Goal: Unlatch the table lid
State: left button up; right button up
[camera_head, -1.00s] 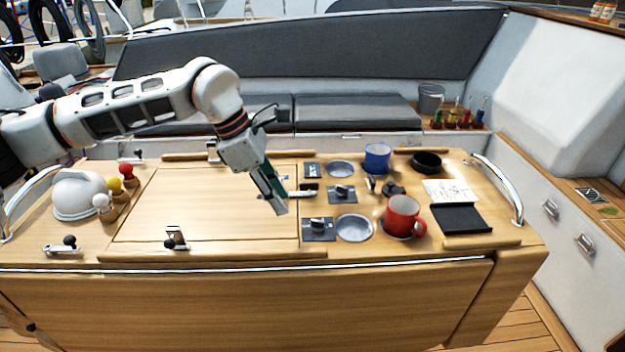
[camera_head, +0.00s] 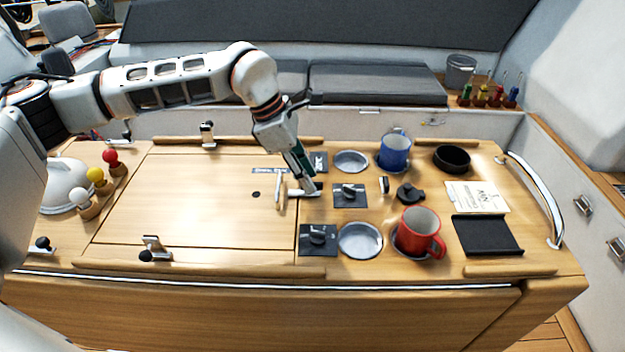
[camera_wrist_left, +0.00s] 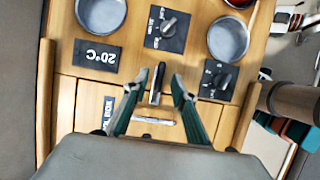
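The table lid (camera_head: 190,205) is a pale wooden panel set flush in the table top. At its right edge is a latch with a light metal bar (camera_head: 296,193), partly hidden by my gripper. My left gripper (camera_head: 310,184) reaches down over this latch from above. In the left wrist view, its two green-sided fingers (camera_wrist_left: 160,76) stand apart, with a dark upright latch part (camera_wrist_left: 157,84) between them. A metal bar (camera_wrist_left: 153,121) lies across just below. I cannot tell whether the fingers touch the latch. My right gripper does not show.
Clamps stand at the lid's back (camera_head: 207,134) and front (camera_head: 152,249) edges. Right of the latch are knob panels (camera_head: 349,195), a blue mug (camera_head: 394,151) and a red mug (camera_head: 419,232). A white dome (camera_head: 62,182) and coloured balls (camera_head: 96,175) are at the left.

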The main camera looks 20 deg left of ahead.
pick_arm(q)
jog(key=x, duration=0.2)
jog(key=shift+d+f, duration=0.15)
jog(key=shift+f, duration=0.15)
jog(key=shift+w+f, duration=0.1)
jog(key=shift+f, duration=0.05)
jog(key=shift+c, duration=0.2)
grip_shut()
